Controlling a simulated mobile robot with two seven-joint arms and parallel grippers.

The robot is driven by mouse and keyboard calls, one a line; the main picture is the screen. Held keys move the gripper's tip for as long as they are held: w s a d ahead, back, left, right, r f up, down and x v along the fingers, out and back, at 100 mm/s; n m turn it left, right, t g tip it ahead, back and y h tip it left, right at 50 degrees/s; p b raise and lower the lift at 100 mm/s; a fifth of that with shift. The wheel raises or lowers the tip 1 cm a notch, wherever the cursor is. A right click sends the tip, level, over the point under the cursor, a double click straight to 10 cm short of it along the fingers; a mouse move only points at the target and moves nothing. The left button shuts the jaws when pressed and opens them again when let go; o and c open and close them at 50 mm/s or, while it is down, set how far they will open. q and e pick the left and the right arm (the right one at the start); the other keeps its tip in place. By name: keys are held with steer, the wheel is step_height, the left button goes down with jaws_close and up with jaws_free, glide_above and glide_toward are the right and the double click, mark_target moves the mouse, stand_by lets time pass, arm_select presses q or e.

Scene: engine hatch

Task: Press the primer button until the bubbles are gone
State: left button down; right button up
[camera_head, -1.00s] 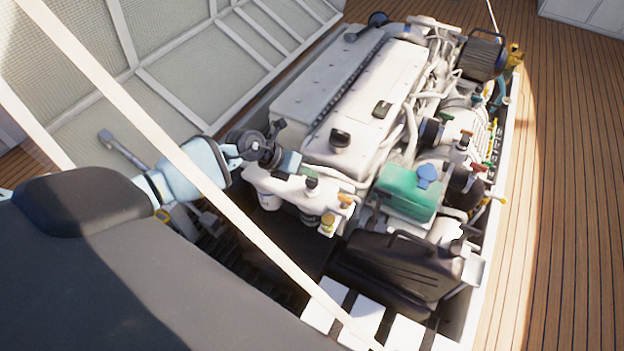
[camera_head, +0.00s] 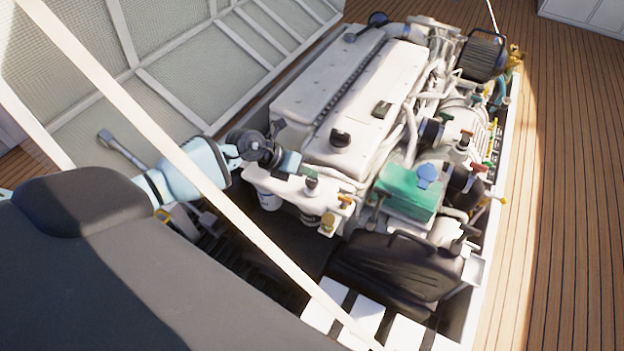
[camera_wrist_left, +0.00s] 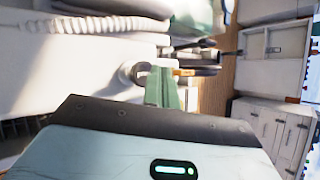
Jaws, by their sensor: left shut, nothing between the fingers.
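A white filter housing (camera_head: 281,187) sits at the near left end of the engine. A dark round knob (camera_head: 311,182) stands on its top, and an orange-tipped fitting (camera_head: 345,201) is at its right end. I cannot tell for certain which part is the primer button, and I can make out no bubbles. My left gripper (camera_head: 296,164) is shut and empty, just above and behind the dark knob. In the left wrist view its greenish fingers (camera_wrist_left: 163,88) are together, beside a round grey-and-white knob (camera_wrist_left: 132,73). Contact is unclear. My right gripper is not in view.
The white engine block (camera_head: 345,95) fills the hatch. A green box (camera_head: 408,197) and a black canister (camera_head: 395,268) stand on the near right. A raised hatch lid (camera_head: 190,60) is at the back left. Wooden deck (camera_head: 570,200) lies open to the right.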

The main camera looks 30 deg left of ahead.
mark_target(308, 181)
arm_select(q)
steer(key=shift+f, duration=0.15)
steer(key=shift+f, duration=0.3)
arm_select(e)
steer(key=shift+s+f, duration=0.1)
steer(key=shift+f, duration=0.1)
